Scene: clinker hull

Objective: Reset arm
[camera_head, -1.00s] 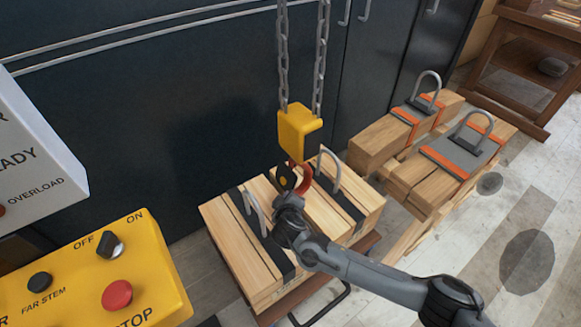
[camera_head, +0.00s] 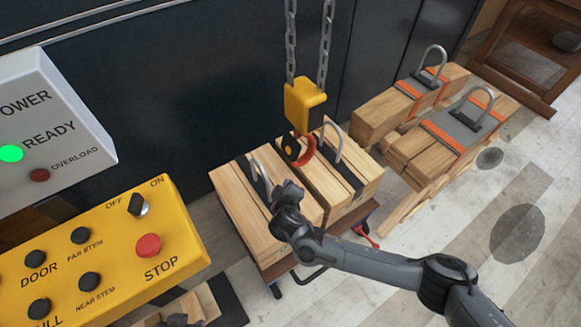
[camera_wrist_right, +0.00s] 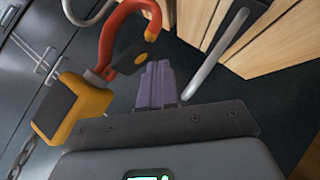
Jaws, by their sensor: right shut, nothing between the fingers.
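My right gripper (camera_head: 288,190) is over the near part of the strapped timber bundle (camera_head: 240,205), below and left of the red hook (camera_head: 304,154) in the head view. In the right wrist view its fingers (camera_wrist_right: 157,82) are together with nothing between them, and the hook (camera_wrist_right: 128,30) is beside them on the left, apart. The hook hangs from a yellow block (camera_head: 304,105) on chains.
Two metal loops stand on the bundle, one (camera_head: 261,178) close to my right gripper. A yellow control box (camera_head: 110,215) and a white panel (camera_head: 60,110) with a lit green READY lamp are at left. More timber bundles (camera_head: 400,110) lie at right.

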